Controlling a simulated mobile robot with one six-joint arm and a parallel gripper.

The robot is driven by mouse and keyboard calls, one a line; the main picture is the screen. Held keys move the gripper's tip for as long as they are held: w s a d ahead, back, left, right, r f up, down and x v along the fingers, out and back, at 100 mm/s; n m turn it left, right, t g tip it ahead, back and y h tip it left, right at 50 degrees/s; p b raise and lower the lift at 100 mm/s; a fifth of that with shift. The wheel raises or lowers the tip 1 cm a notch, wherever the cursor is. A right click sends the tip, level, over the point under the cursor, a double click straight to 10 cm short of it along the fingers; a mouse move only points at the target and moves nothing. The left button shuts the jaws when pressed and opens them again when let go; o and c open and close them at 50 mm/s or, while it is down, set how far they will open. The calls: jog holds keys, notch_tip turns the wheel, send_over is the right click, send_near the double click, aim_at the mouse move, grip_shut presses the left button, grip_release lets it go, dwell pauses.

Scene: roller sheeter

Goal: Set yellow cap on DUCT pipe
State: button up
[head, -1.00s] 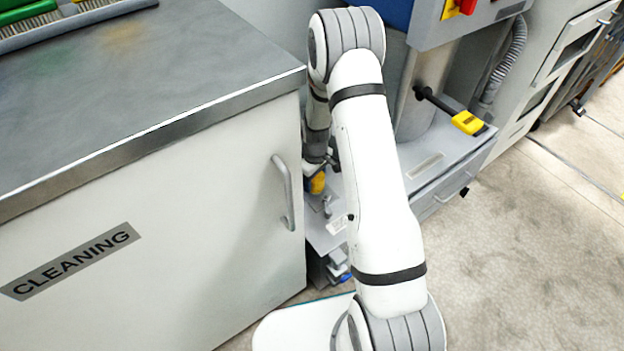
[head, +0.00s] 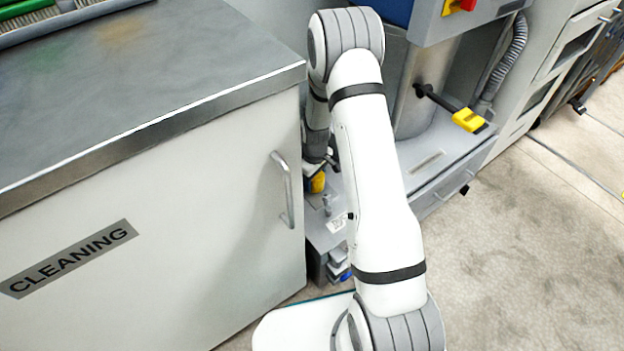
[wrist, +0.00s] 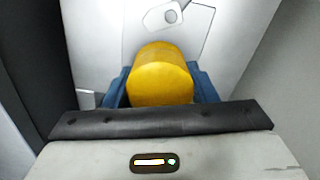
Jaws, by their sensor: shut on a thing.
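The yellow cap (wrist: 160,75) is round-topped and sits between the blue fingers of my gripper (wrist: 160,88) in the wrist view. My gripper is shut on it. In the head view the yellow cap (head: 316,183) shows only in part, low in the gap between the cleaning cabinet and the machine, beside my arm. My gripper (head: 318,172) is mostly hidden there behind my arm. I cannot make out a pipe marked DUCT in either view.
The cabinet marked CLEANING (head: 150,215) stands close on the left with a vertical handle (head: 283,190). The machine's grey base (head: 425,165) is behind my arm, with a yellow-ended lever (head: 468,120) sticking out. Open floor (head: 530,260) lies to the right.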

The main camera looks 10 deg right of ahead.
jog(key=shift+f, duration=0.4)
dwell(0.3)
jog(key=o, duration=1.1)
jog(key=shift+c, duration=0.2)
notch_tip(320, 180, up, 8)
jog(key=p, duration=0.2)
jog(key=shift+f+p, duration=0.1)
jog(key=shift+p, duration=0.2)
jog(key=shift+s, duration=0.1)
